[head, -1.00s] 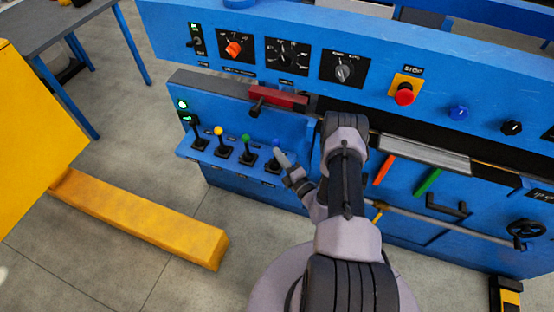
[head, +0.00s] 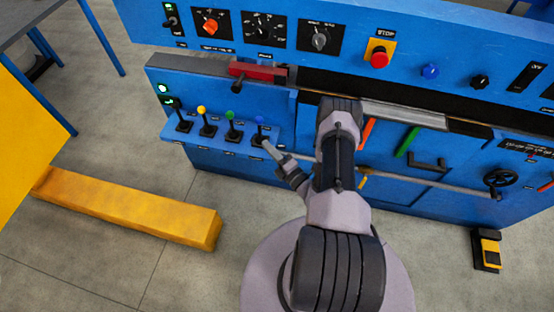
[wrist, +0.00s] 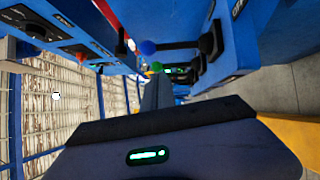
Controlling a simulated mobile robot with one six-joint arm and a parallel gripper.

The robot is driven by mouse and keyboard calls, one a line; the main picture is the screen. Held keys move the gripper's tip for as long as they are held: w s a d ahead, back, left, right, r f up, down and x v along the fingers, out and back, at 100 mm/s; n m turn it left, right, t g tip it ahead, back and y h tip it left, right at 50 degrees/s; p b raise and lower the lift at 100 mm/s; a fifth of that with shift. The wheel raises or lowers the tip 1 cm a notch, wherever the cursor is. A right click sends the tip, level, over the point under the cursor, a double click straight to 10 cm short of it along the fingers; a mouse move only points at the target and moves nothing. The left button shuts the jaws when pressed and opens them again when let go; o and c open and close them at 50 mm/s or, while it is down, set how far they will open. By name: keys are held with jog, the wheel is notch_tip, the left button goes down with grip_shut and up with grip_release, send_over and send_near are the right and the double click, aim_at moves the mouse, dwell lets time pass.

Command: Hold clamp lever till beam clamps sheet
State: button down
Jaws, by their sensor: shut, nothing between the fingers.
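A row of several small levers stands on a blue ledge at the left of the machine in the head view. Their knobs include a yellow knob (head: 201,109), a green knob (head: 230,114) and a blue knob (head: 259,119). My gripper (head: 267,145) is shut and empty, its tip beside the blue-knobbed lever at its lower right. I cannot tell whether it touches the shaft. The wrist view shows the narrow shut fingers (wrist: 155,94) below the blue knob (wrist: 147,47) and the green knob (wrist: 157,68). A silver strip (head: 405,114) lies along the machine; my arm hides part of it.
A panel above has dials and a red stop button (head: 379,60). A red block (head: 258,72) with a black handle sits above the levers. A yellow beam (head: 130,208) lies on the floor at left. A foot pedal (head: 489,251) stands at right.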

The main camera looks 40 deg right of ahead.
jog(key=s, duration=0.2)
jog(key=s+p, duration=0.1)
jog(key=s, duration=0.1)
jog(key=s+d+f, duration=0.1)
jog(key=shift+s+f, duration=0.1)
jog(key=shift+s, duration=0.3)
